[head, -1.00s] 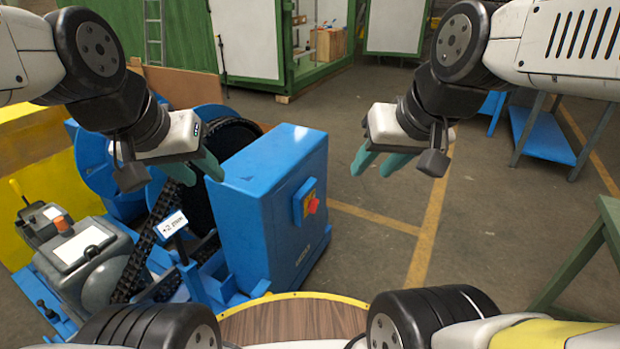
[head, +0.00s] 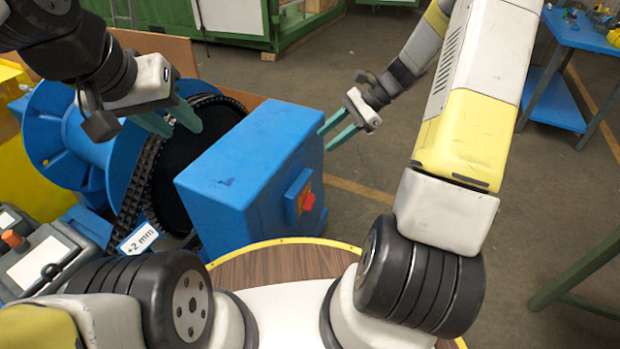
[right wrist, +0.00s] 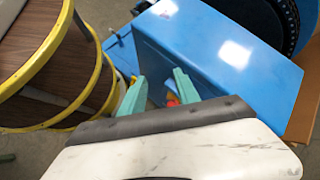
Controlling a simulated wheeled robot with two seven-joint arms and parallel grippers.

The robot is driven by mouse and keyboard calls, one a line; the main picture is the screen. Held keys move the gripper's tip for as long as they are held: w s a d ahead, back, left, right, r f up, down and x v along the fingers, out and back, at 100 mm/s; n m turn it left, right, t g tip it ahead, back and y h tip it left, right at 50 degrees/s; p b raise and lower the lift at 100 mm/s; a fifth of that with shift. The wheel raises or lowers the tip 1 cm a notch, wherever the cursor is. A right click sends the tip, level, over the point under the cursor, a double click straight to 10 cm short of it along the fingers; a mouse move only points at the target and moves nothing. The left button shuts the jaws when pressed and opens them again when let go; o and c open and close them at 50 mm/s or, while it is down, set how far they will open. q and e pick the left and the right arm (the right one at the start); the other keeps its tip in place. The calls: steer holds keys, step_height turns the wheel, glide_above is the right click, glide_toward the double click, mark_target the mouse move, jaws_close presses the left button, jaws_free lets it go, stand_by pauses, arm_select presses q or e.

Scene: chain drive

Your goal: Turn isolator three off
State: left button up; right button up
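A red isolator knob (head: 308,201) on a yellow plate sits on a small blue switch box (head: 294,196), mounted on the side of the large blue cabinet (head: 240,165). I cannot read an isolator number or tell the knob's position. My right gripper (head: 327,135) is open and empty beside the cabinet, beyond and above the switch box, apart from the knob. In the right wrist view, a bit of red (right wrist: 172,102) shows between its spread green fingers (right wrist: 158,92), mostly hidden. My left gripper (head: 178,122) is open and empty over the black wheel behind the cabinet.
A blue reel (head: 70,135), a chain and a "+2 mm" tag (head: 138,240) lie left of the cabinet. A blue workbench (head: 590,35) stands at the right and a green frame (head: 580,270) at the lower right. The floor right of the cabinet is clear.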

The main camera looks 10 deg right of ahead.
steer(key=w+d+f+m+t+y, duration=0.25)
steer(key=f+m, duration=0.25)
steer(key=f, duration=0.4)
steer(key=w+d+f+m+t+y, duration=0.1)
steer(key=f+m+y, duration=0.3)
steer(key=f, duration=0.6)
steer(key=m+t, duration=0.7)
steer(key=m, duration=0.4)
glide_toward(310, 202)
steer(key=x, duration=0.8)
steer(key=shift+w+d+h, duration=0.3)
steer(key=shift+w+h, duration=0.1)
steer(key=shift+h, duration=0.05)
steer(key=shift+f, duration=0.1)
jaws_close()
